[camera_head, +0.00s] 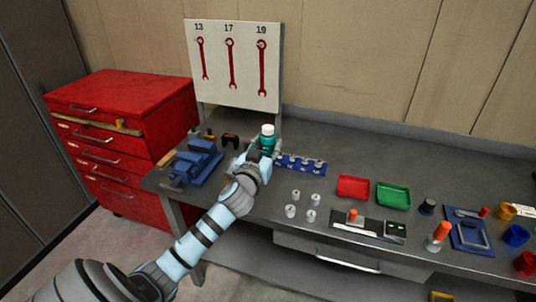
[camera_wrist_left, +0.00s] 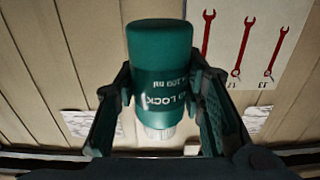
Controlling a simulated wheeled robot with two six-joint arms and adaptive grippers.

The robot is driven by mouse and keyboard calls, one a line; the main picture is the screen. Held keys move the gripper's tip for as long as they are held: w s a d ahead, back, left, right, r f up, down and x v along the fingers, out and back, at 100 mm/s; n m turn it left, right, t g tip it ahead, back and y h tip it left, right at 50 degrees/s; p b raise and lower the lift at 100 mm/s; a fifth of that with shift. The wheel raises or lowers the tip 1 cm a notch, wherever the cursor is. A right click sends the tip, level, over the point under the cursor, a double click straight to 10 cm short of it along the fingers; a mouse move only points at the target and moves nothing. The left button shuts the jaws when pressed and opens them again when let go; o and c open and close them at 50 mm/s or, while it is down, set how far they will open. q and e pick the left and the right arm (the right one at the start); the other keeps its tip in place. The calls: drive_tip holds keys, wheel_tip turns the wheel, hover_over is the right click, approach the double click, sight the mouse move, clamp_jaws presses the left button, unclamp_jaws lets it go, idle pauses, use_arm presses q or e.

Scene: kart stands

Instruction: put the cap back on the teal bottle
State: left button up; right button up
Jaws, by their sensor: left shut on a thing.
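The teal bottle (camera_head: 268,140) is upright in my left gripper (camera_head: 262,158), at the back left of the bench. In the left wrist view, which is upside down, the teal bottle (camera_wrist_left: 160,65) sits between both fingers of the left gripper (camera_wrist_left: 160,108), with "LOCK" lettering on its side. A white top (camera_head: 267,128) shows on the bottle, also in the wrist view (camera_wrist_left: 158,132). I cannot tell whether it is a separate cap or the bottle's neck. The bottle's base is hidden behind the gripper in the head view. My right gripper is out of view.
Several small white pieces (camera_head: 313,200) stand on the bench near its front. A blue rack (camera_head: 288,160) is right of the gripper, a blue vise (camera_head: 195,165) left. Red (camera_head: 353,180) and green (camera_head: 392,188) trays lie further right. A wrench board (camera_head: 240,95) stands behind.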

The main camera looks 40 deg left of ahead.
use_arm(q)
drive_tip(key=shift+r, duration=0.3)
drive_tip(key=o, duration=0.7)
clamp_jaws()
